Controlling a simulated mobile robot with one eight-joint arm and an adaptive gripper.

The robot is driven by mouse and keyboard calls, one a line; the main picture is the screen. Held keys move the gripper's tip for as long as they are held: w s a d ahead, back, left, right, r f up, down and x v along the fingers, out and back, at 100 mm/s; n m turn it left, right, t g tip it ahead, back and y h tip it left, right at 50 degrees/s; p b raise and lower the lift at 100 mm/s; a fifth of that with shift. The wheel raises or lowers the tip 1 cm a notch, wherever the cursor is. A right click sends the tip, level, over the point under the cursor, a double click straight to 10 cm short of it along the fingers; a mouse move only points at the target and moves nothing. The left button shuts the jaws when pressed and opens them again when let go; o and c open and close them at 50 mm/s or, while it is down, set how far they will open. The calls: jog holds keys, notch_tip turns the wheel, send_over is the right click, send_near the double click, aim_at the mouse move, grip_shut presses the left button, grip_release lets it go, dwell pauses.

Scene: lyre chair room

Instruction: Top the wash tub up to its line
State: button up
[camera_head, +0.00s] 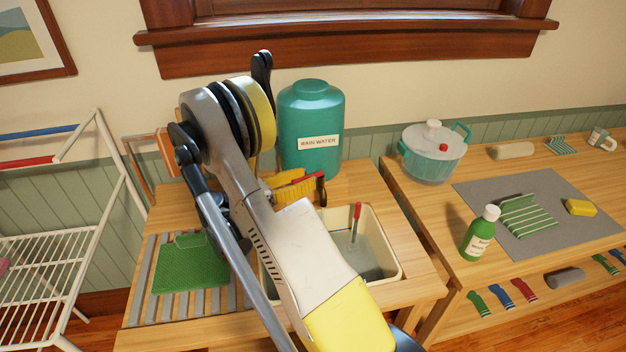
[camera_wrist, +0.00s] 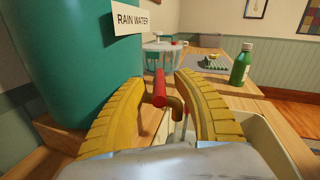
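The teal drum labelled RAIN WATER (camera_head: 312,108) stands behind the tub and also shows in the wrist view (camera_wrist: 70,60). Its tap has a red handle (camera_wrist: 160,88) and a brass spout (camera_wrist: 177,106). My gripper (camera_wrist: 160,82), with yellow ribbed fingers, is open, one finger on either side of the red handle, with gaps visible. In the head view my arm hides part of the tub.
The right-hand table holds a green bottle (camera_head: 481,235), a lidded teal pot (camera_head: 433,155), a striped cloth (camera_head: 527,217) and a yellow sponge (camera_head: 580,208). A white rack (camera_head: 45,260) stands left.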

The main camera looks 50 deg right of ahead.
jog(key=shift+x, duration=1.15)
grip_shut()
